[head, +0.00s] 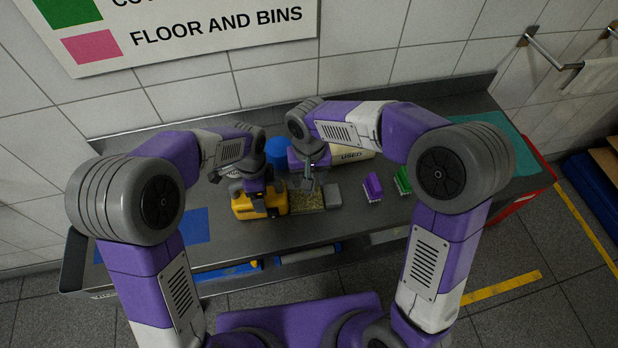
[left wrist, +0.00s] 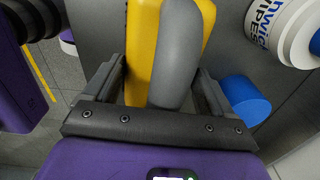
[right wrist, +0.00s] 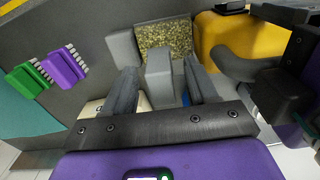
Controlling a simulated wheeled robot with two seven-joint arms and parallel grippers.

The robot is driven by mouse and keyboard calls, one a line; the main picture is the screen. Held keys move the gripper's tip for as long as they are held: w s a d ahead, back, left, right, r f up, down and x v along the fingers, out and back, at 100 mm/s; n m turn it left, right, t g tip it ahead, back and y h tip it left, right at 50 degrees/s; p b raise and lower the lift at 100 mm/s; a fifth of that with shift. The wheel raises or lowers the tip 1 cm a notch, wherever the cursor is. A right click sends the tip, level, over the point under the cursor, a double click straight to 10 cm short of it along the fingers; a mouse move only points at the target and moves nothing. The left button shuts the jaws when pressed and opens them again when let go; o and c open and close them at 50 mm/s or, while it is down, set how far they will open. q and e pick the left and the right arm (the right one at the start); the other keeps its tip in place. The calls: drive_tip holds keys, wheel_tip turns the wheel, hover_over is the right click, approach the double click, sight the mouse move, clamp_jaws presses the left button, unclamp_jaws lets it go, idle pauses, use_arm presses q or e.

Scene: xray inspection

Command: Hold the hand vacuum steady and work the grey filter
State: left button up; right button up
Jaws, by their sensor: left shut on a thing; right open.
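The hand vacuum (head: 242,208) lies on the grey counter, with a yellow body, a speckled section (head: 308,201) and a grey end block (head: 332,194). My left gripper (left wrist: 158,90) is shut on its grey handle (left wrist: 174,60); the yellow body shows behind. My right gripper (right wrist: 162,88) is open over the speckled section. An upright grey block, apparently the grey filter (right wrist: 159,72), stands between its fingers, with a gap visible on the right side. In the head view the right gripper (head: 309,183) hides most of this block.
A purple brush (head: 372,187) and a green brush (head: 403,180) lie to the right. A blue cylinder (head: 277,150) and a cream container marked USED (head: 352,155) stand behind. A blue mat (head: 195,226) lies left. A white wipes tub (left wrist: 286,30) shows in the left wrist view.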

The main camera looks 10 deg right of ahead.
drive_tip(key=shift+f, duration=0.7)
clamp_jaws()
drive_tip(key=shift+r, duration=0.3)
idle(2.0)
